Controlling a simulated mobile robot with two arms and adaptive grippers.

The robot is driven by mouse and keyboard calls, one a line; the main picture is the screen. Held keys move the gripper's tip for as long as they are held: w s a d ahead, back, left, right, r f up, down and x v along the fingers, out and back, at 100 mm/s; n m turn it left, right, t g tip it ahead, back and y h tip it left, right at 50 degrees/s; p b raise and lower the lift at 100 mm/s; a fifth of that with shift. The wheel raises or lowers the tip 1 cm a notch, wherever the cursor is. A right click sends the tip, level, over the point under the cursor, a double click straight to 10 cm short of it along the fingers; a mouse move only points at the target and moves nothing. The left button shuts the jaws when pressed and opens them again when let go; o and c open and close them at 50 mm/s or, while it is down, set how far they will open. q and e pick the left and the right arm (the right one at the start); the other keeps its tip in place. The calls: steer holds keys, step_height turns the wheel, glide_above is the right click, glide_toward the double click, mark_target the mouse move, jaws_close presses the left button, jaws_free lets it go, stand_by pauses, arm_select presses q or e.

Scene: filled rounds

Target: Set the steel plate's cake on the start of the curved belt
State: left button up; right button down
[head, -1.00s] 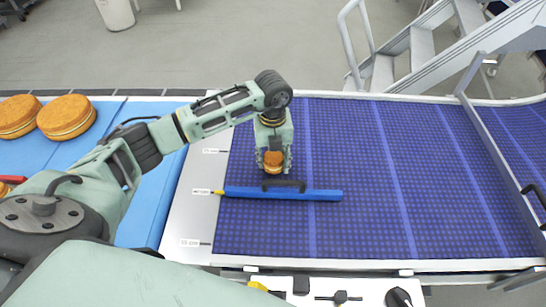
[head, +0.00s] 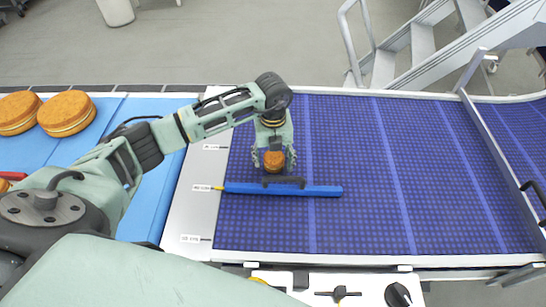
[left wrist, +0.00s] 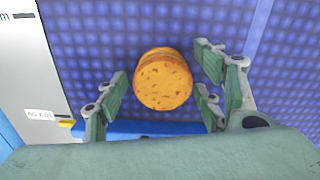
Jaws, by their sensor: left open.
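A small round orange-brown cake (head: 274,161) stands on the blue belt (head: 350,140), near its left end and just behind a blue bar (head: 320,191). It also shows in the left wrist view (left wrist: 163,80). My left gripper (head: 274,157) is over the cake, pointing down. Its fingers are open on either side of the cake, with gaps showing in the left wrist view (left wrist: 160,92). My right gripper is not in view.
Two larger layered cakes (head: 66,113) lie on a light blue surface (head: 160,107) at the left. A metal strip with labels (head: 197,215) borders the belt's left end. The belt is clear to the right. Metal stairs (head: 420,45) stand behind.

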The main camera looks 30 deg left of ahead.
mark_target(273, 156)
arm_select(q)
steer(key=shift+r, duration=0.55)
step_height(273, 156, up, 11)
steer(key=b, duration=0.3)
steer(key=shift+r+b, duration=0.15)
steer(key=shift+b, duration=0.2)
